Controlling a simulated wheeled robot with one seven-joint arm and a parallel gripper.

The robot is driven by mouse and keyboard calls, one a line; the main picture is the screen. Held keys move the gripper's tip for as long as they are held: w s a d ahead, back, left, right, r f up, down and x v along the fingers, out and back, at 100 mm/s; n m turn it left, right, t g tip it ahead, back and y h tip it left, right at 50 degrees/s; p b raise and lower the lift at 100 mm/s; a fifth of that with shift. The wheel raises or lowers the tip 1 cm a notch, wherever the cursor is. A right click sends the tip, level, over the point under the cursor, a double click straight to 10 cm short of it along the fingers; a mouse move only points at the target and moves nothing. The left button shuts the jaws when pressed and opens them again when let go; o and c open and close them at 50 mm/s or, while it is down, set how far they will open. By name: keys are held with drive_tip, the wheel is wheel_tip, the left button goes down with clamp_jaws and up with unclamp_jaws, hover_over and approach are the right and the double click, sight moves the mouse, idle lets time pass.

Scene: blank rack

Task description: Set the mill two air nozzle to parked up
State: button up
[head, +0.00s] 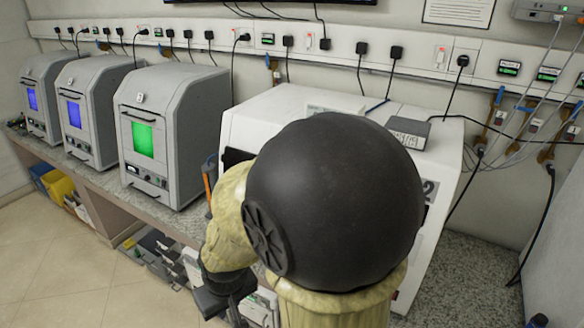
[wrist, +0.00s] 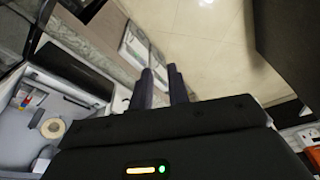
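The white machine (head: 290,108) marked with a "2" stands behind my arm in the head view. My arm hides most of its front. In the wrist view an open white chamber (wrist: 75,112) at left holds a round beige disc (wrist: 53,128) and a small red-and-blue part (wrist: 26,101). I cannot pick out the air nozzle or its position in either view. My gripper (wrist: 162,78) points over the floor, right of the chamber.
Several grey machines, including one with a green window (head: 143,139), stand on the counter at left. A grey box (head: 408,132) and cables lie on top of the white machine. Shelves with white items (head: 180,265) are below. The floor (head: 60,270) at front left is clear.

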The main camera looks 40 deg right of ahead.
drive_tip(key=w+d+f+n+t+h+b, duration=0.35)
drive_tip(key=w+d+n, duration=0.3)
drive_tip(key=d, duration=0.25)
drive_tip(key=w+d+f+n+t+h+b, duration=0.2)
drive_tip(key=w+d+f+n, duration=0.2)
drive_tip(key=w+d+n, duration=0.3)
drive_tip(key=w+d+r+n+t+h+b, duration=0.1)
drive_tip(key=d+r+n+t+h+b, duration=0.1)
drive_tip(key=n, duration=0.7)
drive_tip(key=w+d+r+n+t+h+b, duration=0.1)
drive_tip(key=d+r+n+t+h+b, duration=0.1)
drive_tip(key=d+r+n, duration=0.5)
drive_tip(key=shift+w+d+n+t+h, duration=0.2)
drive_tip(key=shift+d+n+t+h, duration=0.55)
drive_tip(key=shift+d+n+t, duration=0.45)
drive_tip(key=shift+d, duration=0.15)
drive_tip(key=p+x, duration=0.4)
drive_tip(key=x, duration=1.3)
drive_tip(key=shift+d+f+p, duration=0.2)
drive_tip(key=shift+f+p, duration=0.05)
drive_tip(key=shift+p, duration=0.15)
